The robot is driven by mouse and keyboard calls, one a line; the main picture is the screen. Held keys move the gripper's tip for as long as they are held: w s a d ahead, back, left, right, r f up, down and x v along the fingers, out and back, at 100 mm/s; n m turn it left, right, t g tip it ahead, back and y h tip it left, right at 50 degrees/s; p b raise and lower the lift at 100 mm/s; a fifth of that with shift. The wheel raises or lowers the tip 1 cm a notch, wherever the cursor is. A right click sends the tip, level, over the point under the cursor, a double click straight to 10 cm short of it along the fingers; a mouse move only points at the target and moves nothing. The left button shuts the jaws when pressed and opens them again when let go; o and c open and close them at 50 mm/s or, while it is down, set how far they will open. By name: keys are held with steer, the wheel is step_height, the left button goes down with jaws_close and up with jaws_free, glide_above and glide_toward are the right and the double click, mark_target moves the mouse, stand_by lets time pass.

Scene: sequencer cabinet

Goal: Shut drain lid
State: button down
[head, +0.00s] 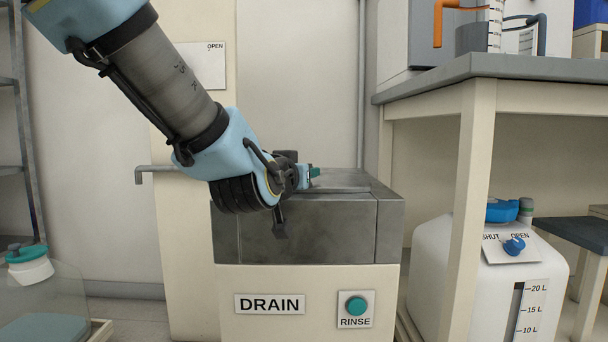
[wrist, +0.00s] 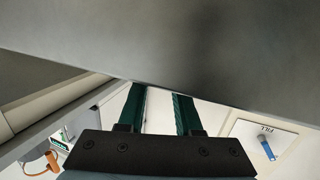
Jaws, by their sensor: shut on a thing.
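The drain unit is a cream cabinet marked DRAIN (head: 269,303) with a grey metal basin (head: 310,232) on top. The drain lid (head: 345,181) shows as a grey plate lying about level at the top of the basin; my arm hides its left part, and I cannot tell whether a gap is left under it. My gripper (head: 313,173) is at the lid, low over the basin top. In the wrist view, a large grey plate, seemingly the lid (wrist: 180,45), fills the top. The green fingers of my gripper (wrist: 160,97) reach its edge, their tips hidden behind it.
A green RINSE button (head: 356,306) is on the cabinet front. A bench (head: 478,68) stands at the right, with a white tank (head: 480,270) under it. A wall sign (head: 203,65) reading OPEN and a lever (head: 155,171) are behind my arm.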

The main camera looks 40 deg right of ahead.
steer(key=shift+f, duration=0.5)
steer(key=c, duration=0.9)
jaws_free()
steer(key=o, duration=0.3)
steer(key=shift+r, duration=0.2)
steer(key=shift+s+a+r, duration=0.2)
steer(key=shift+s+a, duration=0.1)
steer(key=shift+a, duration=0.15)
steer(key=f+v, duration=0.1)
steer(key=v, duration=0.8)
steer(key=shift+s+a+r, duration=0.2)
steer(key=shift+a+r, duration=0.15)
steer(key=shift+r, duration=0.1)
